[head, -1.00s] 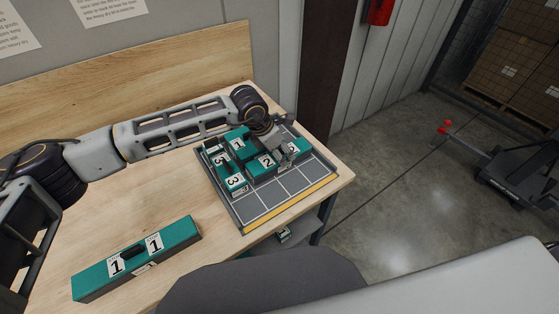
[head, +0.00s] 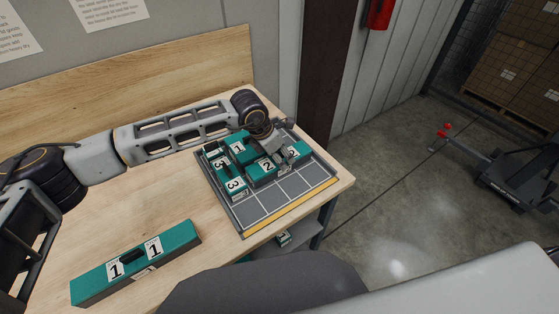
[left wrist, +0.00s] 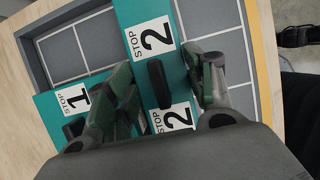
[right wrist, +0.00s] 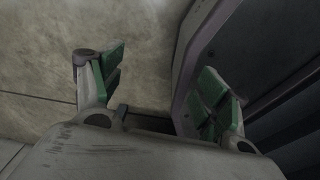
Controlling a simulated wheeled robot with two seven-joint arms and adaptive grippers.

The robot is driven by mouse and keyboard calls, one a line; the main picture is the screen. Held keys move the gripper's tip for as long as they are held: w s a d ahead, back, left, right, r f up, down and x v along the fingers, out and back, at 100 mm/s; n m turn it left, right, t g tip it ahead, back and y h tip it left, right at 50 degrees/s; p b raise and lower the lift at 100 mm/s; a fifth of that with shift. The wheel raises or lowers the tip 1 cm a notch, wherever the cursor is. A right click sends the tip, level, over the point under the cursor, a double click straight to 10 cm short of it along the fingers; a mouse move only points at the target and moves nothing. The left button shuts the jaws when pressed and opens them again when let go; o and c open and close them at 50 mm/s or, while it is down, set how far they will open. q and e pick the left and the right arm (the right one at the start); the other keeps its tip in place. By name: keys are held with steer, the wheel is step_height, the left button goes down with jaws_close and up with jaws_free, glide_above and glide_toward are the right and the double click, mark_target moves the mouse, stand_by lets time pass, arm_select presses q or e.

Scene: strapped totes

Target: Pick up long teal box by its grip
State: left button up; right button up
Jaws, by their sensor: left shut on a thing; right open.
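A long teal box labelled 2 (head: 263,174) lies in the tray, with a black grip (left wrist: 158,83) between its two labels. My left gripper (head: 280,152) is over it, its fingers (left wrist: 166,84) on either side of the grip and shut on the box; the exact contact is hard to see. Another long teal box, labelled 1 (head: 175,238), lies apart on the table at the lower left, with a black grip in its middle. My right gripper (right wrist: 161,90) is open and empty, in its own wrist view only.
The grey partitioned tray (head: 290,201) also holds teal boxes labelled 1 (head: 238,147) and 3 (head: 229,173). Its front cells are empty. The wooden table (head: 150,195) is clear between the tray and the lone box. Concrete floor lies beyond the table's right edge.

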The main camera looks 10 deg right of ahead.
mark_target(280, 153)
arm_select(q)
steer(key=shift+r, duration=0.85)
step_height(280, 153, up, 7)
steer(key=shift+f+b, duration=0.15)
steer(key=shift+b, duration=0.45)
steer(key=shift+r, duration=0.9)
arm_select(e)
steer(key=shift+w+d+f, duration=0.2)
steer(key=shift+d+f, duration=0.1)
steer(key=shift+f, duration=0.35)
